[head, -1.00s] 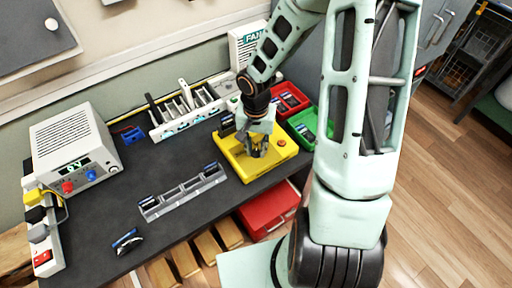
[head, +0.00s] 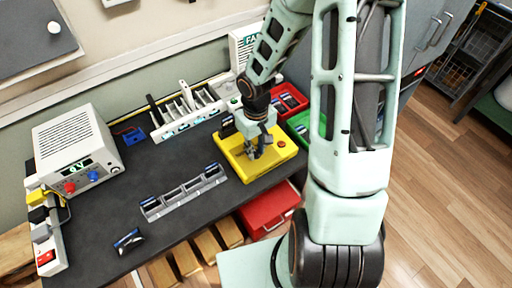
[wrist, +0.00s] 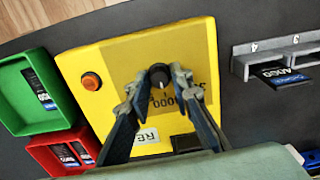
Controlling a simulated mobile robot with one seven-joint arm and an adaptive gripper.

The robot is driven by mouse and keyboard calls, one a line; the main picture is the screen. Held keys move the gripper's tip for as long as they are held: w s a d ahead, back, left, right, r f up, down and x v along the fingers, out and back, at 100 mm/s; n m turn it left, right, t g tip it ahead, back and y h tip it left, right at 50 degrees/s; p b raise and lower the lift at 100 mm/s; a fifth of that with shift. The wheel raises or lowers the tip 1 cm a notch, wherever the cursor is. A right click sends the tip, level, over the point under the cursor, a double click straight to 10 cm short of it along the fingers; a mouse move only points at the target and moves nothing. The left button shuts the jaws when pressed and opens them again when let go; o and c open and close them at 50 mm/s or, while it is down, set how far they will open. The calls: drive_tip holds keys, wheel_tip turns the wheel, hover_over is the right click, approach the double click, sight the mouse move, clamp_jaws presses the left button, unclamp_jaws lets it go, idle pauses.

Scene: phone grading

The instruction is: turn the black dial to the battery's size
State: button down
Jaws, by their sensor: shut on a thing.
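The yellow tester box (head: 232,164) stands at the right part of the dark bench. In the wrist view its top face (wrist: 197,42) carries a black dial (wrist: 159,75) with a light mark, an orange button (wrist: 91,81) and a partly hidden white label. My gripper (head: 257,153) points down over the box, and in the wrist view its fingers (wrist: 158,86) stand on both sides of the dial, shut on it. The printed size marks by the dial are partly covered by the fingers. A dark-blue battery (head: 127,242) lies loose near the bench's front left.
A grey slotted rack (head: 184,191) with a few batteries lies left of the box. A red bin (head: 290,98) and a green bin (head: 301,121) stand close at the right. A power supply (head: 72,150) is at left. The bench's front middle is clear.

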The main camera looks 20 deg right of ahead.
sight(256, 152)
drive_tip(key=n+p, duration=0.1)
drive_tip(key=n, duration=0.3)
drive_tip(key=shift+n, duration=0.3)
drive_tip(key=shift+n+p, duration=0.6)
drive_tip(key=shift+n, duration=1.3)
drive_tip(key=c, duration=1.7)
unclamp_jaws()
drive_tip(key=shift+r, duration=0.1)
wheel_tip(256, 152, up, 12)
drive_tip(key=shift+f, duration=0.1)
